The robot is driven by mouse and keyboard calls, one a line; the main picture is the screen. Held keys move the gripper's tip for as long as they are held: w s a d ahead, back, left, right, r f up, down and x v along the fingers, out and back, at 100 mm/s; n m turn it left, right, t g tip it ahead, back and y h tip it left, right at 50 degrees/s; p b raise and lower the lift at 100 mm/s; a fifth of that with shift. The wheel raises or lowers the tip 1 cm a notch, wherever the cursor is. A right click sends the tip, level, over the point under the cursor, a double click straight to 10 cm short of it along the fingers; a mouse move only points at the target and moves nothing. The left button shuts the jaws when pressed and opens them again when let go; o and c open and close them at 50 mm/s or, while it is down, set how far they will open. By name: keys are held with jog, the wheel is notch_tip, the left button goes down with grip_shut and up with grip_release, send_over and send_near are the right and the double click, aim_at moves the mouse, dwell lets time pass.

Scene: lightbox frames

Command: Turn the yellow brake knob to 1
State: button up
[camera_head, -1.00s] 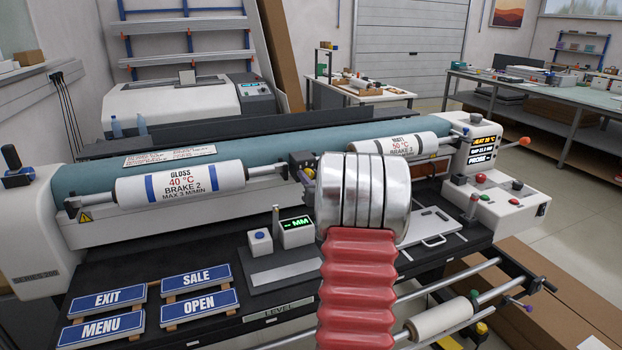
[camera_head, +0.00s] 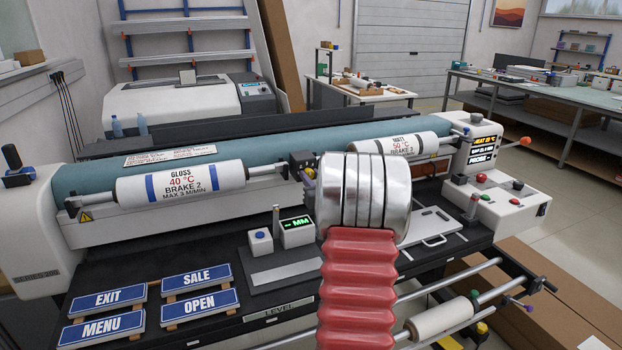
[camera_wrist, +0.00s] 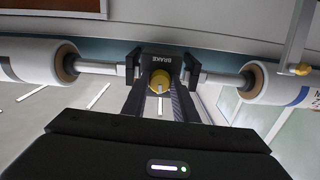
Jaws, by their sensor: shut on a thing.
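The yellow brake knob (camera_wrist: 160,78) sits in the wrist view below a dark block (camera_wrist: 153,58) with an upside-down BRAKE label. A pale pointer mark shows on the knob, but no numbers are readable. My gripper (camera_wrist: 160,92) has its two dark fingers on either side of the knob and is shut on it. In the head view, the dark brake block (camera_head: 299,158) stands between the two rolls, at the left edge of my arm. My arm's red bellows and metal wrist hide the gripper and most of the knob there.
The GLOSS roll (camera_head: 180,183), marked BRAKE 2, lies left of the block; the MATT roll (camera_head: 399,145) lies right. Below are a green MM display (camera_head: 297,232), a blue button (camera_head: 260,236) and several blue signs. A control box (camera_head: 497,190) stands at right.

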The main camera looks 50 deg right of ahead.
jog(key=n, duration=0.8)
jog(key=shift+a+n, duration=0.1)
jog(key=shift+n, duration=0.3)
jog(key=shift+w+a+f+n, duration=0.1)
jog(key=shift+n, duration=1.75)
jog(key=shift+f+n, duration=0.1)
jog(key=shift+n, duration=1.75)
jog(key=o, duration=1.1)
jog(key=shift+c, duration=0.2)
jog(key=shift+r, duration=0.1)
jog(key=shift+s, duration=0.2)
